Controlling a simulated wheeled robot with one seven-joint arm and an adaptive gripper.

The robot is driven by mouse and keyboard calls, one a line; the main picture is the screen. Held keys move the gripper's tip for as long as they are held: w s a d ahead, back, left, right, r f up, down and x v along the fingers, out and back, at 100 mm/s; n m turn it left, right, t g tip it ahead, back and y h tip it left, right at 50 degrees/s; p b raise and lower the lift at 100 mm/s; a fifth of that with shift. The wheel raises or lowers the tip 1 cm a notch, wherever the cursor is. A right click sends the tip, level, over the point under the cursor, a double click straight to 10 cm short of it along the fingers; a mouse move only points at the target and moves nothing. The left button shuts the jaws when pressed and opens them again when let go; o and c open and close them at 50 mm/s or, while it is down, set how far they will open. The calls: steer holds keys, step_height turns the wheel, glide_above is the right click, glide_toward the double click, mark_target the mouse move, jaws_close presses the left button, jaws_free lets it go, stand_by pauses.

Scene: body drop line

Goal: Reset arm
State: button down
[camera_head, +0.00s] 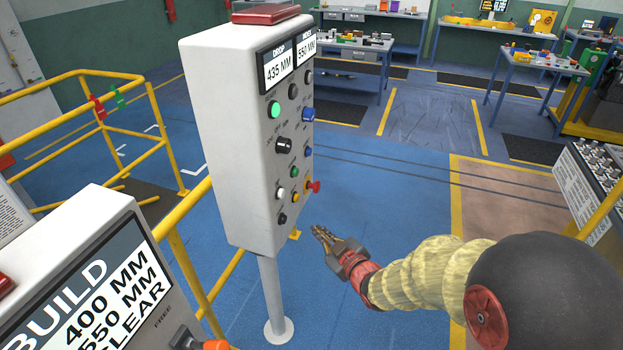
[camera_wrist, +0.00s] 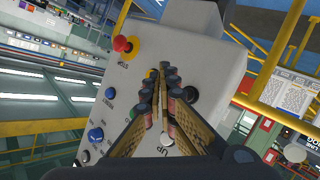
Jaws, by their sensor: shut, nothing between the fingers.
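My gripper (camera_head: 322,234) is in front of the lower right of a white control box on a post, apart from it as far as I can tell. Its fingers are together and hold nothing. The control box (camera_head: 222,130) carries a lit green button (camera_head: 274,109), blue knobs, black knobs and a red knob on a yellow base (camera_head: 314,186). Its displays read DROP 435 MM and 550 MM. In the wrist view my gripper (camera_wrist: 163,72) points at the box's panel (camera_wrist: 200,55), and its fingers hide part of the controls. The red knob (camera_wrist: 122,44) shows at the upper left there.
A second panel marked BUILD (camera_head: 95,285) stands at the lower left. Yellow railings (camera_head: 176,240) run behind and beside it. Workbenches (camera_head: 520,60) with parts stand at the back, and a rack of parts (camera_head: 592,165) is at the right. The blue floor (camera_head: 400,180) between is clear.

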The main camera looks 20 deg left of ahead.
steer(key=s+d+f+m+g+h, duration=0.35)
steer(key=d+f, duration=0.25)
steer(key=f, duration=0.4)
steer(key=s+d+m+g+h, duration=0.1)
steer(key=s+d+m+h, duration=0.1)
steer(key=s+d+h, duration=0.35)
steer(key=s+d+r+m+b, duration=0.1)
steer(key=s+d+r+m, duration=0.7)
steer(key=s+d+r, duration=1.2)
step_height(320, 180, up, 2)
steer(key=shift+s+d+r+g+h+b, duration=0.3)
steer(key=shift+d+g+h+b, duration=0.1)
steer(key=shift+d, duration=0.55)
steer(key=shift+m, duration=0.25)
stand_by(1.6)
